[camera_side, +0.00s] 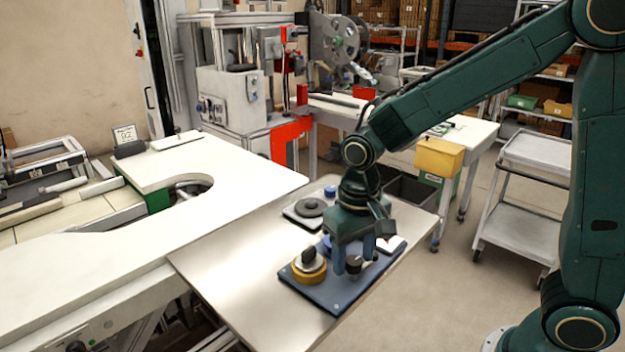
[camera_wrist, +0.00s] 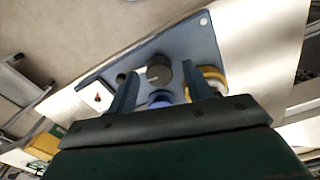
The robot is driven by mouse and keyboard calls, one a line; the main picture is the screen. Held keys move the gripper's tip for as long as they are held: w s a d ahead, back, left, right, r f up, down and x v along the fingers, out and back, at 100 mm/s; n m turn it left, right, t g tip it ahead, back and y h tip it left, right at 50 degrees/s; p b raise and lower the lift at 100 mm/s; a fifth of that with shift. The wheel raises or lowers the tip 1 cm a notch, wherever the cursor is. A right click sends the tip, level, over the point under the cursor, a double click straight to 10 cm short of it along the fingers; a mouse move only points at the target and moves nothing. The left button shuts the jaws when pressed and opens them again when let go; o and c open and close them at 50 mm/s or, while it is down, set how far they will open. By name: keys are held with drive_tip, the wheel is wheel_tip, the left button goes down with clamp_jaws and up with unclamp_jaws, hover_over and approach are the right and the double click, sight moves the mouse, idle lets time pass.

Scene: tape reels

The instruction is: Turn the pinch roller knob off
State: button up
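A dark grey round knob (camera_side: 354,265) stands on a blue-grey plate (camera_side: 335,299) on the table. In the wrist view the knob (camera_wrist: 158,71) shows a short pale mark on its top. My gripper (camera_side: 353,260) points down over the plate, with its fingers apart. In the wrist view the gripper's two fingers (camera_wrist: 158,88) are on either side of the knob, with gaps visible. Whether the fingertips reach down beside the knob I cannot tell. A yellow reel (camera_side: 303,276) with a black knob on top sits left of the gripper.
A blue roller (camera_wrist: 160,98), a small black post (camera_wrist: 123,78) and a white square with a red mark (camera_wrist: 97,97) share the plate. Behind stands another plate with a dark disc (camera_side: 309,207) and blue cap (camera_side: 330,191). The metal tabletop (camera_side: 235,265) is clear at left.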

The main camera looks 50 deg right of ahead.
sight(359, 260)
drive_tip(key=shift+r, duration=0.1)
wheel_tip(359, 260, up, 14)
drive_tip(key=shift+f, duration=0.2)
idle(0.7)
drive_tip(key=s+d+f+n+t, duration=0.1)
drive_tip(key=s+d+n+t, duration=0.2)
drive_tip(key=s, duration=1.1)
drive_tip(key=shift+s+d+t, duration=0.3)
drive_tip(key=shift+d+t, duration=1)
drive_tip(key=shift+d, duration=0.5)
